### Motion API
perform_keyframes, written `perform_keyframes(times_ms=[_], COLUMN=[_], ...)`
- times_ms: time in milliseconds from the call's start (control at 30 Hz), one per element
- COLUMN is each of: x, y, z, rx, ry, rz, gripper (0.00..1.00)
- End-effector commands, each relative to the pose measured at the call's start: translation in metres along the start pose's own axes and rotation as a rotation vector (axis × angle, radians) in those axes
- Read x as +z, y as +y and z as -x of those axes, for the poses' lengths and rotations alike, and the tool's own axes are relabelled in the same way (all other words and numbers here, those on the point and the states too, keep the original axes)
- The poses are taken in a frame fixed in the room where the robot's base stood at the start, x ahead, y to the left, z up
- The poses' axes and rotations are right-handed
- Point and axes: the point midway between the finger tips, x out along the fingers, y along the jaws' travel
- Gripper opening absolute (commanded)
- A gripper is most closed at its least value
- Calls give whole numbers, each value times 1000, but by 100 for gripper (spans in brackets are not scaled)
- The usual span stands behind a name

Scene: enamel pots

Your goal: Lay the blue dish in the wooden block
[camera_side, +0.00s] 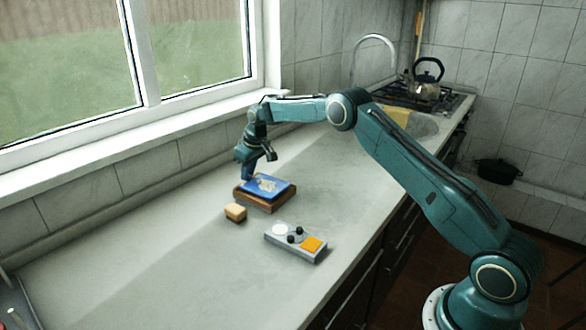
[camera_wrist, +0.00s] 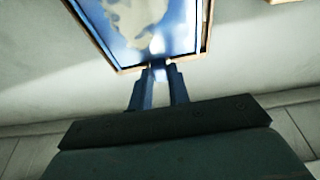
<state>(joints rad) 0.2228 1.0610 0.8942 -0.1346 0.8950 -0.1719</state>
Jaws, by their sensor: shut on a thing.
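The blue dish (camera_side: 268,186) has a pale yellowish patch on it. It lies at the top of the wooden block (camera_side: 265,204), within the block's outline, and looks nearly level. In the wrist view the blue dish (camera_wrist: 150,25) is cut off by the top edge, with the thin wooden rim of the block (camera_wrist: 207,28) around it. My gripper (camera_side: 248,178) is at the far left edge of the dish. In the wrist view my gripper (camera_wrist: 160,70) is shut on the dish's near edge. Whether the dish touches the block's floor is hidden.
A grey control box (camera_side: 296,242) with an orange square and dark knobs lies in front. The window wall runs behind. A sink and a hob with a kettle (camera_side: 427,82) are farther back.

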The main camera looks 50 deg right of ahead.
Motion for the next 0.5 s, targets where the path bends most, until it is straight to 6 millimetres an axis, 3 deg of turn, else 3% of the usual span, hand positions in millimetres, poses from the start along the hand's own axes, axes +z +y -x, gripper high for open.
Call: perform_keyframes(times_ms=[500], x=[2], y=[0], z=[-6], rx=[1], ry=[2], rz=[0], gripper=[0])
